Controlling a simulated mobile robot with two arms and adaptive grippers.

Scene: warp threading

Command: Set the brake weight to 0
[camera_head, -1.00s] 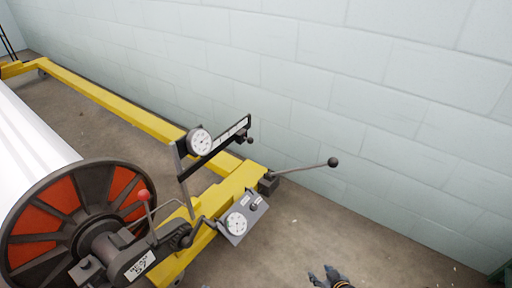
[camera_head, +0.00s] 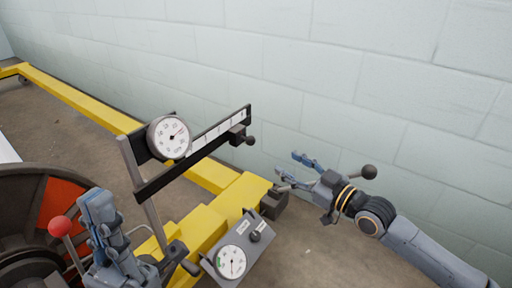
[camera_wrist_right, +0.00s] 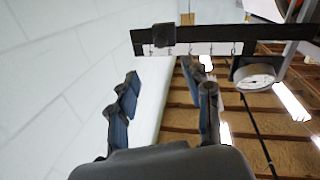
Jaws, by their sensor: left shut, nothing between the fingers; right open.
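The brake weight (camera_head: 238,134), a small dark block with a knob, sits near the right, upper end of the black scale bar (camera_head: 165,178). A round dial gauge (camera_head: 171,138) stands near the bar's left part. In the right wrist view the weight (camera_wrist_right: 163,36) shows on the bar, above and ahead of my fingers. My right gripper (camera_head: 291,168) is open and empty, right of and below the weight, apart from it. My left gripper (camera_head: 97,210) is shut and empty beside the red-knobbed lever (camera_head: 61,227).
A yellow frame (camera_head: 95,108) runs along the pale block wall (camera_head: 330,60). A grey box (camera_head: 240,252) with a second dial stands below the bar. A black-knobbed lever (camera_head: 368,172) is behind my right gripper. The dark and red drum end (camera_head: 60,200) is at left.

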